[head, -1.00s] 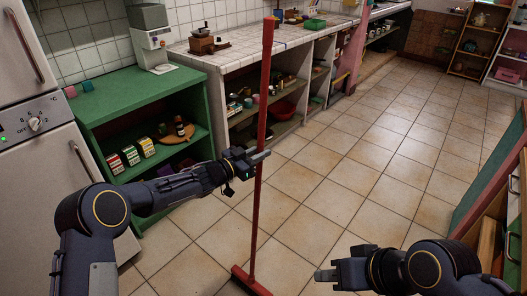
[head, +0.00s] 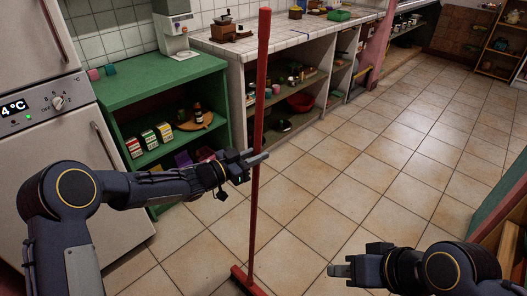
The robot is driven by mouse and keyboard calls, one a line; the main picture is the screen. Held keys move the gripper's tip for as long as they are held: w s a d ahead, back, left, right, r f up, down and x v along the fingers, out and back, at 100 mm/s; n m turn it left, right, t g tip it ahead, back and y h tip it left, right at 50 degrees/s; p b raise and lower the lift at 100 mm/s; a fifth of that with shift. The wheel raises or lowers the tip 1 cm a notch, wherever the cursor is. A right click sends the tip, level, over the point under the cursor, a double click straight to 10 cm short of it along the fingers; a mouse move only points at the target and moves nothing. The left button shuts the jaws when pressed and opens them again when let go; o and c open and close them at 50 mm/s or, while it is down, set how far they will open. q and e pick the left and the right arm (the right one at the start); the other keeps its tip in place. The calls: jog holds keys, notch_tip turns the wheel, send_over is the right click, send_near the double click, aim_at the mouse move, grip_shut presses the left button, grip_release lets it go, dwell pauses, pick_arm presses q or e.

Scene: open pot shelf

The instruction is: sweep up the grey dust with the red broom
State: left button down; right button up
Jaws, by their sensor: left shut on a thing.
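The red broom (head: 261,100) stands nearly upright in the middle of the head view, its long handle rising above the counter edge. Its red head (head: 246,281) is at the bottom edge, low over or on the tiled floor; I cannot tell if it touches. My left gripper (head: 254,158) is shut on the broom handle around its middle. My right gripper (head: 338,270) is at the lower right, apart from the broom, with nothing visible in it; its fingers look close together, but I cannot tell if they are shut. I see no grey dust on the visible floor.
A fridge (head: 60,120) stands at the left, beside a green open shelf (head: 160,87) with boxes and bottles. A tiled counter (head: 290,38) with open compartments runs along the back. A green-edged wooden unit (head: 500,195) is at the right. The tiled floor (head: 380,170) between is clear.

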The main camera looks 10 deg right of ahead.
pick_arm(q)
jog(key=s+a+p, duration=0.1)
jog(key=s+a, duration=1.7)
jog(key=a, duration=0.4)
jog(key=shift+s+f+p, duration=0.15)
jog(key=shift+s+p, duration=0.15)
dwell(1.1)
